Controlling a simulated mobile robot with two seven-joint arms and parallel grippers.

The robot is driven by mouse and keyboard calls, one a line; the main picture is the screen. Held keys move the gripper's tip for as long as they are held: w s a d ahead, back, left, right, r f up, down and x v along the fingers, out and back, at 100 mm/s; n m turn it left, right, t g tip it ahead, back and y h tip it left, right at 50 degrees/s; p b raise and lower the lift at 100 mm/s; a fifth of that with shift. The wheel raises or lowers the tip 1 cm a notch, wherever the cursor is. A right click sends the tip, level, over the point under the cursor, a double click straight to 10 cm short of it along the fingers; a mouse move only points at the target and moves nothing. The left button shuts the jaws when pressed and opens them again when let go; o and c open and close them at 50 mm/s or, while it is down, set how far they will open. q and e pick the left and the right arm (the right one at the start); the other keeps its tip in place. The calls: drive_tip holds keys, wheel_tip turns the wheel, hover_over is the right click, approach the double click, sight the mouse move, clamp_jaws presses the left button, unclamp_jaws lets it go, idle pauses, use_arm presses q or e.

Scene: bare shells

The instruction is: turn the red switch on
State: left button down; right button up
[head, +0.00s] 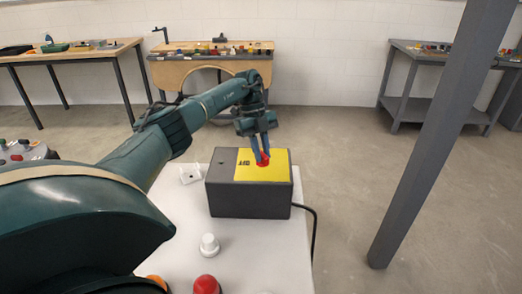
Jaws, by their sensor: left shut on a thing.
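The red switch (262,160) sits on the yellow top plate (270,174) of a dark grey box (248,201). The box stands on a white table (264,246). My left gripper (260,155) points down onto the switch from above. Its blue fingers are shut on the red switch, one at each side, and hide part of it. Which way the switch is turned is too small to tell. My right gripper is not in view.
A white knob (209,245) and a red dome (206,285) stand on the table in front of the box. A small white bracket (190,174) lies left of it. A black cable (315,222) leaves its right side. A grey post (440,140) rises at right. Benches line the back wall.

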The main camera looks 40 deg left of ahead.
use_arm(q)
drive_tip(key=shift+w+m+g+b, duration=0.15)
drive_tip(key=shift+m+g+b, duration=0.25)
drive_tip(key=shift+m, duration=0.6)
drive_tip(key=shift+m+y+b, duration=0.4)
drive_tip(key=shift+m, duration=0.4)
drive_tip(key=shift+m+g+y+b, duration=0.3)
drive_tip(key=shift+m+g+b, duration=0.2)
drive_tip(key=shift+m, duration=0.5)
drive_tip(key=shift+d+m, duration=0.1)
drive_tip(key=shift+m, duration=0.6)
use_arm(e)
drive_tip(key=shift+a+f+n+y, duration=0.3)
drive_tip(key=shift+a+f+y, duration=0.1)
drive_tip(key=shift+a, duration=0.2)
use_arm(q)
drive_tip(key=shift+g, duration=0.3)
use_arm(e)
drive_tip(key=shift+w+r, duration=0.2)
use_arm(q)
drive_tip(key=c, duration=1.4)
unclamp_jaws()
drive_tip(key=shift+o, duration=0.2)
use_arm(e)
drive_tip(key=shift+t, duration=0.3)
